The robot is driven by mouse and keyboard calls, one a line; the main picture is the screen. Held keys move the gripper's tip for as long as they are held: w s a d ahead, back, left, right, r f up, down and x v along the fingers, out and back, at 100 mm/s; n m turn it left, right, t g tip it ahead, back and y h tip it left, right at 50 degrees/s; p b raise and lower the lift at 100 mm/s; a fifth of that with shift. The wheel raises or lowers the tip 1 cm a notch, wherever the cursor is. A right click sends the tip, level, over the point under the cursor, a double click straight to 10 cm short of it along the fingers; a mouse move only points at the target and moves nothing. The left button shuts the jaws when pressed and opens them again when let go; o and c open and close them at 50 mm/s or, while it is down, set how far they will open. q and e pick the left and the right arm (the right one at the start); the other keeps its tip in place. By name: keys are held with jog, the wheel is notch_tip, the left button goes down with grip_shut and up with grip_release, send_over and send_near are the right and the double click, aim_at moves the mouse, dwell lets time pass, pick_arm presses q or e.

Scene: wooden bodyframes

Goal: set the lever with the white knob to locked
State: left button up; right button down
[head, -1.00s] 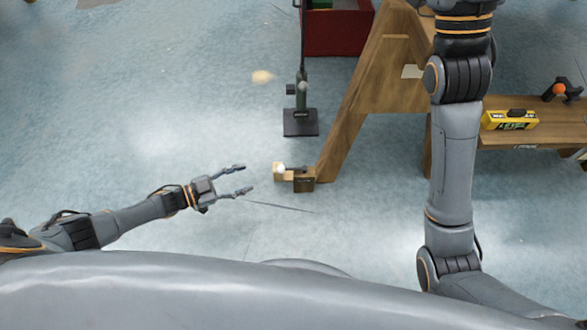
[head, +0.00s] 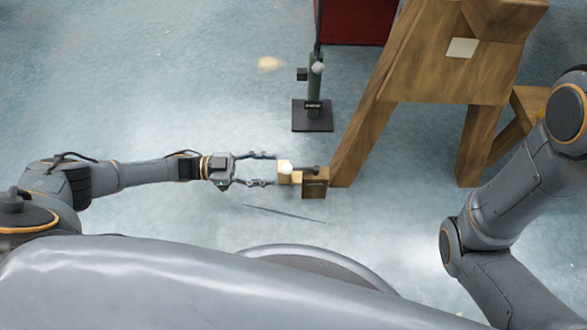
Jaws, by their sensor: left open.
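The white knob (head: 285,167) sits on the left end of a small light-wood lever piece (head: 297,177). This joins a darker brown block (head: 315,185) with a dark label, beside the foot of the wooden frame's leg. The label is too small to read. My left gripper (head: 275,169) is open, pointing right, with its two fingertips just at the knob's left side, one above and one below it in the picture. I cannot tell whether they touch it. My right gripper is out of view; only my right arm shows at the right.
A green upright post (head: 314,85) with a pale knob stands on a dark base plate (head: 312,120) above the lever in the picture. A wooden frame (head: 367,125) rises to the right. A red box (head: 358,22) stands at the top. The floor at left is clear.

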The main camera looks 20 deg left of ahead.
aim_at(293, 168)
pick_arm(q)
jog(key=b+x, duration=0.2)
jog(key=x, duration=0.5)
jog(key=shift+d+f, duration=0.1)
grip_shut()
